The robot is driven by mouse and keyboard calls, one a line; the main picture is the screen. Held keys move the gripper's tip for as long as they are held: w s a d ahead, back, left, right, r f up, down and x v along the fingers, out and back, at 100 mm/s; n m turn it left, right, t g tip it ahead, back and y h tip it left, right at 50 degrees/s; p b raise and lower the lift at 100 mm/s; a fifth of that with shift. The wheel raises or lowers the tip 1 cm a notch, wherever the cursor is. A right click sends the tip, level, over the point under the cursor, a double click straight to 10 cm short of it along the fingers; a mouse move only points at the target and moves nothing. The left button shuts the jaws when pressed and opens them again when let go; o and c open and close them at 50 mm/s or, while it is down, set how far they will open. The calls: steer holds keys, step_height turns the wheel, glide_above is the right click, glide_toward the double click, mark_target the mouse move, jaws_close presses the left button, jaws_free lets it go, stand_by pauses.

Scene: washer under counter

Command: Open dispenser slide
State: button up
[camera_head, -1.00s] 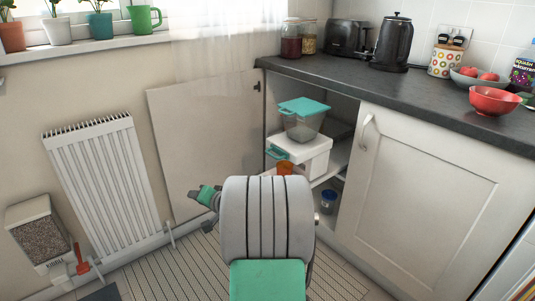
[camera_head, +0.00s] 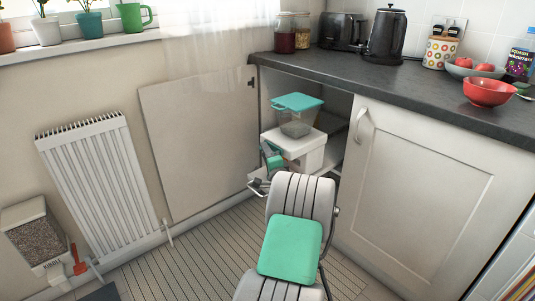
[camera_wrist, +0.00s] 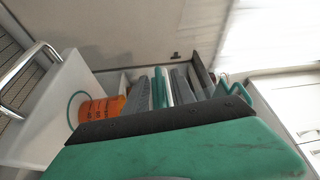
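A clear-fronted dispenser of brown kibble (camera_head: 38,235) is low at the far left in the head view, with a red piece (camera_head: 77,262) at its lower right. I cannot tell surely which part is its slide. The wrist view does not show the dispenser. My gripper (camera_head: 271,158) is well right of it, at the open cupboard by a white box (camera_head: 300,150). In the wrist view my green gripper body fills the bottom. Grey and green strips lie beyond it, so the finger gap is unclear. I see nothing clearly held.
The open cupboard door (camera_head: 200,140) stands between the radiator (camera_head: 98,185) and the cupboard. A teal-lidded tub (camera_head: 297,118) sits on the white box. The wrist view shows an orange cup (camera_wrist: 98,112) and a metal handle (camera_wrist: 30,70).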

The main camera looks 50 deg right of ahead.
jaws_close()
steer(key=shift+r, duration=0.25)
stand_by(1.1)
